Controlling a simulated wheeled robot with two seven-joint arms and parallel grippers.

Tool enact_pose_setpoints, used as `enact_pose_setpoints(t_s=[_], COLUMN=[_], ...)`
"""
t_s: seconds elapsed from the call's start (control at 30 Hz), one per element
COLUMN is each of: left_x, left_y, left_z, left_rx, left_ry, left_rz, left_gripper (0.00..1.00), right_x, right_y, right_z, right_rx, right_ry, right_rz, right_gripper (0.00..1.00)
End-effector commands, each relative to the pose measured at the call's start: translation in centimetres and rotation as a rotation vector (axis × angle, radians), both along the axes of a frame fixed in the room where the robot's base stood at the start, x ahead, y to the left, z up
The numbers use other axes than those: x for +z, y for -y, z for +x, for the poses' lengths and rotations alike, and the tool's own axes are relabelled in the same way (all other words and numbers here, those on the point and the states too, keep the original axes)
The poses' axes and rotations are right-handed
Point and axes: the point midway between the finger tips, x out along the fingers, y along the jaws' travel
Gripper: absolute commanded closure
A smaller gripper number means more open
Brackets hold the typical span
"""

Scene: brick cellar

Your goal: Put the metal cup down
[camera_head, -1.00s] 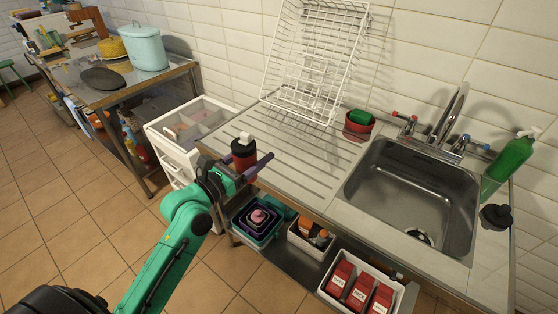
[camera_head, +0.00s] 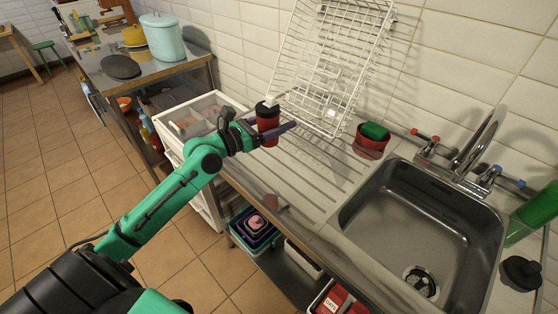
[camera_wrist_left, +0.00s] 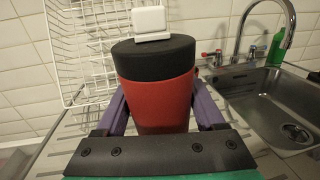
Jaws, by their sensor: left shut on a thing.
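The metal cup (camera_head: 268,128) is red with a black lid and a white piece on top. It looks upright. My left gripper (camera_head: 270,136) is shut around its body, with purple fingers on both sides. The wrist view shows the cup (camera_wrist_left: 155,95) between the fingers (camera_wrist_left: 158,112), its lower part hidden by the gripper. The cup appears held above the left part of the ribbed steel drainboard (camera_head: 300,180), with a faint reddish reflection below; the exact gap cannot be told. My right gripper is not in view.
A white wire rack (camera_head: 335,70) leans against the wall behind the cup. A red pot with a green sponge (camera_head: 371,140) stands at the drainboard's back right, beside the sink (camera_head: 420,225). A white drawer unit (camera_head: 175,125) stands left. The middle of the drainboard is clear.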

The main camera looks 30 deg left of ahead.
Motion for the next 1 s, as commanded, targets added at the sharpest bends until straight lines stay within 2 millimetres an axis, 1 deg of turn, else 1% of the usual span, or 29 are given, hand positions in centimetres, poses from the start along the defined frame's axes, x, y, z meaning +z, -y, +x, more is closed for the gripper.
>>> enact_pose_setpoints(t_s=[0.03, 0.1, 0.2, 0.37, 0.5, 0.57, 0.8, 0.93, 0.97, 1.0], left_x=[-2.3, -4.8, -7.4, -9.5, -12.2, -12.7, -12.4, -12.9, -12.8, -12.7], left_y=[-0.1, 0.0, 0.0, 0.0, 0.0, 0.0, 0.0, 0.0, 0.0, 0.0], left_z=[0.0, 0.0, 0.1, 0.1, 0.1, 0.1, 0.1, 0.1, 0.1, 0.1], left_rx=[0.002, 0.001, 0.002, 0.001, 0.002, 0.002, 0.001, 0.001, 0.001, 0.001], left_ry=[-0.003, -0.002, 0.000, 0.001, 0.001, 0.004, 0.003, 0.002, 0.001, 0.001], left_rz=[0.001, 0.001, 0.001, 0.000, -0.002, 0.000, 0.001, 0.000, 0.000, 0.000], left_gripper=[0.94, 0.94, 0.94, 0.94, 0.94, 0.94, 0.94, 0.94, 0.18, 0.02], right_x=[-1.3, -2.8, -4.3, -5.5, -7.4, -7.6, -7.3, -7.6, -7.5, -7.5], right_y=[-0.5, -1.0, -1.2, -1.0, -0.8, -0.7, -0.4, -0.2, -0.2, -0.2], right_z=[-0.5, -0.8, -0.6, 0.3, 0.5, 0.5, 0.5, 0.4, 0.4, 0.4], right_rx=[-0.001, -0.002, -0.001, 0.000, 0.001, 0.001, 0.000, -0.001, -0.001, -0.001], right_ry=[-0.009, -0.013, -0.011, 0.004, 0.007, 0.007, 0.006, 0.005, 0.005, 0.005], right_rz=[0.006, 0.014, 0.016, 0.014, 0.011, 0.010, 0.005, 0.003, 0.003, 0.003], right_gripper=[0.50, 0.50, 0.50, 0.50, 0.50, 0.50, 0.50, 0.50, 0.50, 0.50])
